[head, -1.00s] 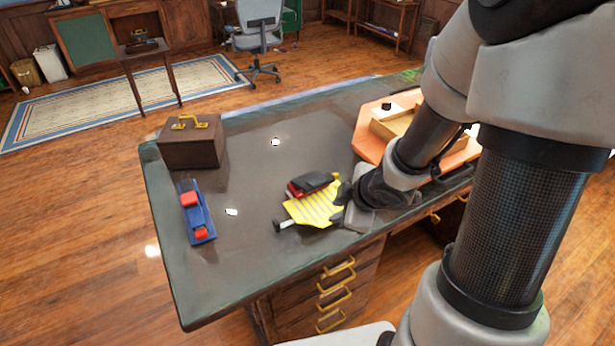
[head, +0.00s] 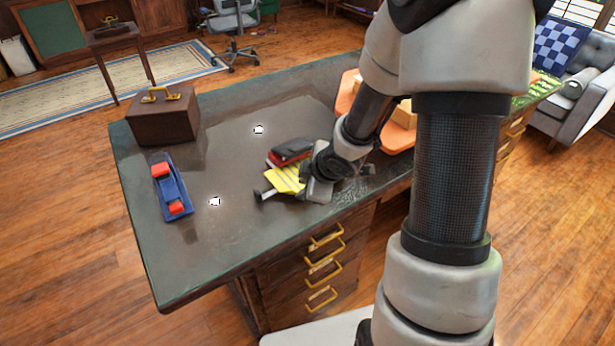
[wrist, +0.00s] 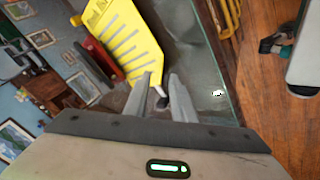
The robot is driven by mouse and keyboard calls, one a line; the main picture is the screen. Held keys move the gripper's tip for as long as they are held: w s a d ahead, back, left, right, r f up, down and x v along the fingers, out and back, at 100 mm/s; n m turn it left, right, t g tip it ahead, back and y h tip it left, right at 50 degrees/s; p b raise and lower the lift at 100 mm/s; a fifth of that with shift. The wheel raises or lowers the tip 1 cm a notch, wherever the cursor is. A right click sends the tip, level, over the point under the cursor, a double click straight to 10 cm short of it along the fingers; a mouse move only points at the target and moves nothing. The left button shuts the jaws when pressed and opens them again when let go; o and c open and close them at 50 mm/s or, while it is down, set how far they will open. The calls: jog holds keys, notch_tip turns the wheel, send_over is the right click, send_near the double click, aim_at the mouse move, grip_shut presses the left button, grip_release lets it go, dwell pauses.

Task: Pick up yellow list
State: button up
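The yellow list (head: 285,180) lies on the dark desk top, a flat yellow sheet with grey lines. It fills the upper middle of the wrist view (wrist: 125,40). My gripper (head: 304,176) is low over the desk at the list's right side and hides part of it. In the wrist view my gripper's two fingers (wrist: 162,78) stand a little apart, tips close to the list's near edge. I see nothing clamped between them. A dark thing shows in the gap.
A red and black object (head: 291,152) sits right behind the list, and a hammer-like tool (head: 264,195) pokes out at its left. A blue and red toy (head: 170,188) and a brown box (head: 163,117) stand on the left. An orange tray (head: 348,92) lies behind my arm.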

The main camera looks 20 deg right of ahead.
jog(key=b+x, duration=0.1)
jog(key=x, duration=0.3)
jog(key=shift+s+d+f+b, duration=0.1)
jog(key=shift+s+f+b, duration=0.1)
jog(key=shift+b, duration=0.1)
jog(key=shift+r, duration=0.15)
grip_shut()
jog(key=shift+r+p, duration=0.35)
